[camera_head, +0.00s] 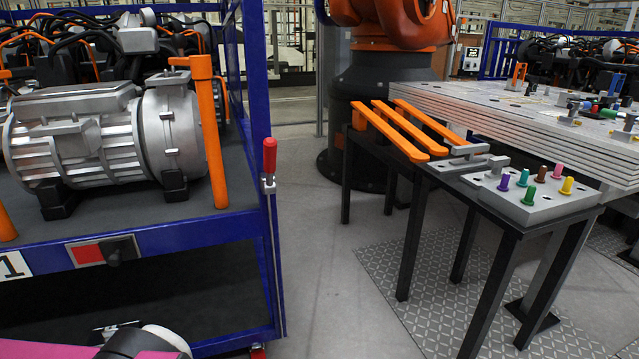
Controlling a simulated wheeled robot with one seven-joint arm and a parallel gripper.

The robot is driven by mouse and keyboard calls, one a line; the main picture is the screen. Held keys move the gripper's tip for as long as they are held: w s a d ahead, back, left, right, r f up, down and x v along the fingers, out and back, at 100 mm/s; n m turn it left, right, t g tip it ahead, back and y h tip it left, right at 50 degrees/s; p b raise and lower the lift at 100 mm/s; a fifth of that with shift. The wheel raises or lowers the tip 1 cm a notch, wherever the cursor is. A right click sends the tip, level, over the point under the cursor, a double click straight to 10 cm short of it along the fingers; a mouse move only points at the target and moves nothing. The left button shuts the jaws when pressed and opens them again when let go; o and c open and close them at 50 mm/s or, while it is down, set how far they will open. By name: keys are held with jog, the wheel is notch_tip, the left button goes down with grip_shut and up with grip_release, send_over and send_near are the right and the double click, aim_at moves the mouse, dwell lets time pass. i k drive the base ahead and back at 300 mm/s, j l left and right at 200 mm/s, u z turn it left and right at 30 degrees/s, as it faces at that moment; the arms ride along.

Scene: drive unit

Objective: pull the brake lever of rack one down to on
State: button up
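Rack one (150,236) is the blue-framed rack at the left, with a white plate (13,266) bearing a "1" on its front beam. A lever with a red grip (269,158) stands upright on its right front post, on a small metal bracket. A black knob (119,249) on a red-and-grey plate (88,252) sits on the front beam. At the bottom left, a pink, black and white part, apparently my arm, shows below the beam, apart from the lever. A small pale metal piece shows beside it. I cannot make out my gripper's fingers.
A grey motor unit (75,140) and orange upright posts (208,130) stand on the rack. At the right, a black-legged table (480,215) carries orange bars (400,130) and a block with coloured pegs (535,195). Clear floor (320,250) lies between rack and table.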

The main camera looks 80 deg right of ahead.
aim_at(270, 144)
jog(key=j+z, duration=0.1)
jog(key=z, duration=0.35)
jog(key=j+z, duration=0.1)
jog(key=z, duration=0.4)
jog(key=j+z, duration=0.1)
jog(key=z, duration=0.35)
jog(key=k+z, duration=0.1)
jog(key=z, duration=0.35)
jog(key=l+z, duration=0.15)
jog(key=z, duration=0.25)
jog(key=i+l+z, duration=0.1)
jog(key=z, duration=0.25)
jog(key=i+l+z, duration=0.1)
jog(key=z, duration=0.3)
jog(key=k+j+u, duration=0.25)
jog(key=i+l, duration=0.05)
jog(key=l, duration=0.05)
